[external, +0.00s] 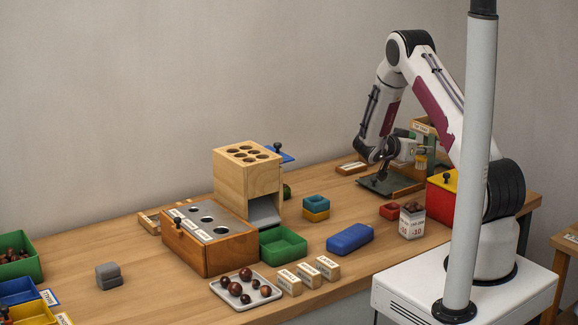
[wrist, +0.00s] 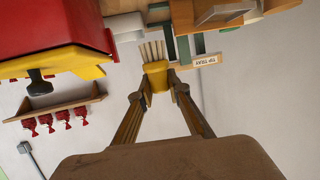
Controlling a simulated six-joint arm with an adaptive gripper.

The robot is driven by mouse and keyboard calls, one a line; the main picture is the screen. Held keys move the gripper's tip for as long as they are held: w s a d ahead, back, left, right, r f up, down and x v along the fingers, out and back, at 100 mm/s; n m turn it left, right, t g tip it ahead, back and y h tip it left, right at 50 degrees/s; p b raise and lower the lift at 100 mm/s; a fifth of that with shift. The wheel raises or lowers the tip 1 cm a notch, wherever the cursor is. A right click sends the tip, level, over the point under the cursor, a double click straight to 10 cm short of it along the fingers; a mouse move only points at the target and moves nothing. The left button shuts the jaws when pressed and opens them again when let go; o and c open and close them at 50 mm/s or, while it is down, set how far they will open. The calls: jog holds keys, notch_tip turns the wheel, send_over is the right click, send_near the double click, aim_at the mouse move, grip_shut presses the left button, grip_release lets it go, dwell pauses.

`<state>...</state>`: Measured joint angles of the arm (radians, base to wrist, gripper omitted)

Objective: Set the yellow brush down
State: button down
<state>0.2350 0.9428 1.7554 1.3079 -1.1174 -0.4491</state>
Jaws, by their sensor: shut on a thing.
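The yellow brush (wrist: 156,76) with pale bristles is between my gripper's two fingertips (wrist: 157,88) in the wrist view, and they are shut on it. In the external view the brush (external: 421,163) shows small at the back right, beside the end of my arm. My gripper (external: 414,154) is partly hidden there by its own wrist. The brush appears near a dark green tray (external: 385,186), to the tray's upper right in the picture. I cannot tell whether it touches anything below.
A red box with yellow top (external: 443,183) stands close by on the right. A labelled wooden unit (external: 424,127) is behind the brush. A white cup of chestnuts (external: 412,224), a small red block (external: 389,211) and a blue block (external: 350,238) lie nearer. Some bare table lies left of the tray.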

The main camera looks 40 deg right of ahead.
notch_tip(320, 180, up, 17)
jog(key=w+a+n+t+y, duration=0.25)
jog(key=w+a, duration=0.35)
jog(key=a, duration=0.8)
jog(key=w+a+n+t+y, duration=0.2)
jog(key=w+a+n+t, duration=0.3)
jog(key=a, duration=0.9)
jog(key=w+a+n+t+y, duration=0.2)
jog(key=w+a, duration=0.6)
jog(key=a, duration=0.5)
jog(key=s+a+n+t+y, duration=0.1)
jog(key=s+a+n+y, duration=0.25)
jog(key=a, duration=1.05)
jog(key=s+a+n+y, duration=0.2)
jog(key=s+a+y, duration=0.15)
jog(key=a, duration=1.15)
jog(key=s+a+n+t+y, duration=0.1)
jog(key=s+a+n+y, duration=0.25)
jog(key=a, duration=1.05)
notch_tip(320, 180, down, 18)
jog(key=shift+a+m, duration=0.1)
jog(key=shift+m, duration=0.15)
jog(key=shift+f, duration=3.05)
